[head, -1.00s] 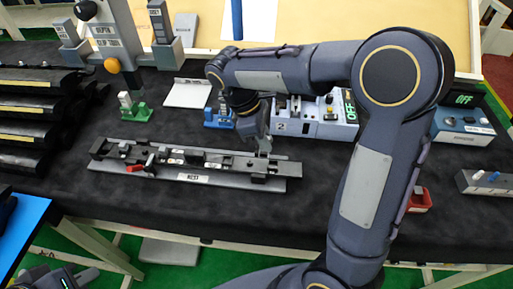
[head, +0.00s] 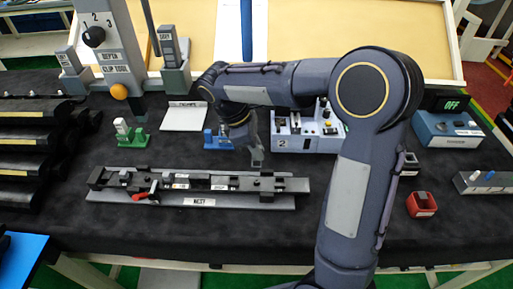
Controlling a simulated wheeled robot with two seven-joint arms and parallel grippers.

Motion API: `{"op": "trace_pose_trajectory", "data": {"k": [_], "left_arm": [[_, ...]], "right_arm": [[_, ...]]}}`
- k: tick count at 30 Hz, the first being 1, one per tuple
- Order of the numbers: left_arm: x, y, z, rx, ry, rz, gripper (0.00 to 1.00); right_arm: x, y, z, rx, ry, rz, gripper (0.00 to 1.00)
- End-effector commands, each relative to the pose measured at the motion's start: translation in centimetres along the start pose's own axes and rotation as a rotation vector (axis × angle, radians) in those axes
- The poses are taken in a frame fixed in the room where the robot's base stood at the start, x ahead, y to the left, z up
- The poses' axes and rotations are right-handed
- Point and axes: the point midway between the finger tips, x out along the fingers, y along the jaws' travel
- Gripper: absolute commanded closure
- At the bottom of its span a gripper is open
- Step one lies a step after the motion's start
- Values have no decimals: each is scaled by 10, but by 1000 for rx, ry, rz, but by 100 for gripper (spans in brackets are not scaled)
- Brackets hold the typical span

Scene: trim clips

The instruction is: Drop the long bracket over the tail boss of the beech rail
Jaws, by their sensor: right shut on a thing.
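A long dark rail (head: 215,183) lies in the grey nest marked NEST (head: 240,203). It has several small raised blocks and pale labels along its top, and a red lever (head: 141,196) stands at the nest's front left. I cannot tell which rail is the beech one or pick out its tail boss. My right gripper (head: 257,160) points down just behind and above the rail's right half. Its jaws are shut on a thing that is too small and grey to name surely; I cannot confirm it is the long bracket. My left gripper is out of view.
Behind the nest stand a green holder (head: 130,133), a blue holder (head: 217,141), a white plate (head: 185,116) and a machine marked 2 (head: 290,143). Dark stacked racks (head: 30,150) fill the left. A red bin (head: 422,204) sits right. The mat in front is clear.

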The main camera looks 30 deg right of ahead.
Motion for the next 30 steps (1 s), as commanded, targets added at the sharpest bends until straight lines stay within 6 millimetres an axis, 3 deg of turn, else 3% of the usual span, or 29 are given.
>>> {"op": "trace_pose_trajectory", "data": {"k": [8,22,30], "left_arm": [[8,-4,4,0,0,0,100],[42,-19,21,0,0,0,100],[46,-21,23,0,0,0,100]], "right_arm": [[9,1,-4,3,2,1,100],[49,0,-20,2,1,0,100],[54,0,-22,2,1,0,100]]}}
